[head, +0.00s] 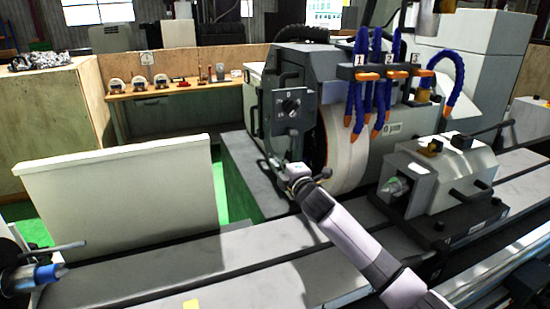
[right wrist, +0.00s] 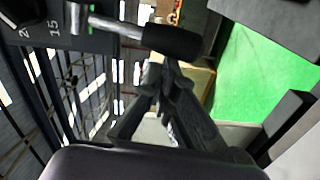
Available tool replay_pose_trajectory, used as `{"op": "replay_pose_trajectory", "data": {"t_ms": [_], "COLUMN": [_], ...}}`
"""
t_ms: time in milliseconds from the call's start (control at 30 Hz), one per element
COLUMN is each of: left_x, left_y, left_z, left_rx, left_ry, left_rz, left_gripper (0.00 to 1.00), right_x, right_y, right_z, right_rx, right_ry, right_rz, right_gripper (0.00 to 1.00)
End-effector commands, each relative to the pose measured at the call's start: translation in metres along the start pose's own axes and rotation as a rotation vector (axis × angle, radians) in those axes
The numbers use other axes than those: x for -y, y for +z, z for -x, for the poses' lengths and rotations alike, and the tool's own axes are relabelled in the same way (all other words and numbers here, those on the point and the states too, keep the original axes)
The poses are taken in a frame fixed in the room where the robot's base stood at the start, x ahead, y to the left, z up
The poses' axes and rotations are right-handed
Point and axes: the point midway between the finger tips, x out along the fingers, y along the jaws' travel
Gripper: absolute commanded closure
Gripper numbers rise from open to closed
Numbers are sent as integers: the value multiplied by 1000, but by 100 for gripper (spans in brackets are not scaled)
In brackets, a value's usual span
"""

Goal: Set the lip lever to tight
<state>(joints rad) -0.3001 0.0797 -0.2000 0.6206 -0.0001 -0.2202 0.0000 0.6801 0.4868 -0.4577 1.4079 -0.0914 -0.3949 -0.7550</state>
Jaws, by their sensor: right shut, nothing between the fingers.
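A lever with a black grip (right wrist: 172,41) on a metal shaft (right wrist: 112,24) shows at the top of the right wrist view. It stands out beside a dark panel with printed numbers and a dial; I cannot read its marked setting. My right gripper (right wrist: 160,72) is shut and empty, its fingertips close to the black grip; whether they touch it I cannot tell. In the head view my right gripper (head: 274,161) is below the grinder's dial panel (head: 291,105), and the wrist partly hides that area. My left gripper is not in view.
The grinder's wheel guard (head: 344,150) stands right of my gripper, with blue hoses (head: 378,95) numbered 1 to 3 above. A headstock-like block (head: 440,175) sits on the grey table at right. A pale panel (head: 125,205) stands at left. A wooden bench (head: 180,88) is behind.

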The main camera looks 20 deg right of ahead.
Motion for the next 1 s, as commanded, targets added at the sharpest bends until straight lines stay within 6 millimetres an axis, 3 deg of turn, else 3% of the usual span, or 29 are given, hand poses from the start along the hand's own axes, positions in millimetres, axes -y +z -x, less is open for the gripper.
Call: {"op": "replay_pose_trajectory", "data": {"t_ms": [333, 1000], "left_x": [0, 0], "left_y": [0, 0], "left_z": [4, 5], "left_rx": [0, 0], "left_ry": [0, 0], "left_rz": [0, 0], "left_gripper": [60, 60], "right_x": [3, 3], "right_y": [11, 11], "right_z": [0, 0], "right_rx": [2, 2], "right_ry": [-2, -1], "right_rz": [119, 133], "right_gripper": [100, 100]}}
